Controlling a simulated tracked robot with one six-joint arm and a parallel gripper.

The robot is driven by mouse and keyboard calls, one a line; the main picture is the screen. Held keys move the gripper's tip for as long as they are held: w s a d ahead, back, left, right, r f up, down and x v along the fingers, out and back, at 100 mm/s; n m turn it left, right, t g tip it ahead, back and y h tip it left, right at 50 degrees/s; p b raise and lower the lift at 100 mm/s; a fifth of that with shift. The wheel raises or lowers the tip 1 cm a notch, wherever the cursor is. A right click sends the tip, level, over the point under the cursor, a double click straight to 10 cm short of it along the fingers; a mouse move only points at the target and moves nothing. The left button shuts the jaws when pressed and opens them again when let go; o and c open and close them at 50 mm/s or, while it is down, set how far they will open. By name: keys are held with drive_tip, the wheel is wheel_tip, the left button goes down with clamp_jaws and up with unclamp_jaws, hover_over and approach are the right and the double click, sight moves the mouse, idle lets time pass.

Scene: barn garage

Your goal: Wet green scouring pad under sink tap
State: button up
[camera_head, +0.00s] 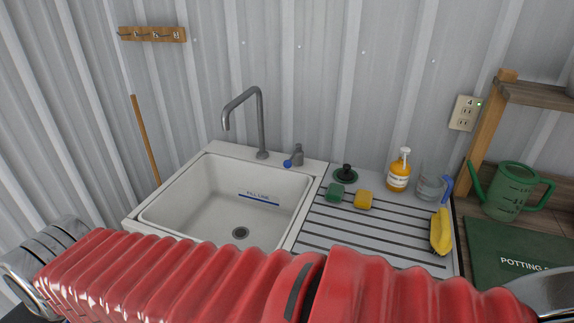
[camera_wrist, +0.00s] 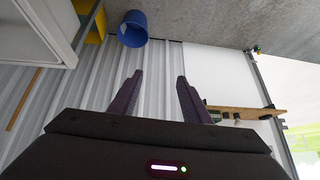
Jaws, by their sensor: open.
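The green scouring pad (camera_head: 336,191) lies on the ribbed draining board, just right of the basin and next to a yellow one. The white sink (camera_head: 240,192) is empty, with a drain and a blue fill line inside. A grey curved tap (camera_head: 261,120) stands at its back, spout over the basin. A small lever with a blue knob (camera_head: 294,159) stands right of the tap. My gripper (camera_wrist: 157,83) shows only in the wrist view, open and empty, pointing at a corrugated wall and away from the pad. My red arm cover hides the sink's front edge in the head view.
A green watering can (camera_head: 513,190) stands right. The wrist view shows a blue bucket (camera_wrist: 132,29).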

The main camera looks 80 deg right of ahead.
drive_tip(key=w+d+m+t+h, duration=0.3)
drive_tip(key=w+d+m, duration=0.1)
drive_tip(key=w+d, duration=1)
drive_tip(key=d+f+m+g+h, duration=0.1)
drive_tip(key=d+f+m+h, duration=0.15)
drive_tip(key=d, duration=0.85)
drive_tip(key=d+f+m+h, duration=0.2)
drive_tip(key=d+m+h, duration=0.15)
drive_tip(key=d, duration=0.75)
drive_tip(key=m+g+h, duration=0.8)
drive_tip(key=g, duration=0.6)
approach(285, 166)
drive_tip(key=a, duration=0.2)
drive_tip(key=shift+w+f, duration=0.15)
drive_tip(key=shift+w, duration=0.15)
drive_tip(key=shift+d, duration=0.1)
drive_tip(key=x, duration=1.3)
drive_tip(key=shift+s+d, duration=0.15)
drive_tip(key=shift+d, duration=0.1)
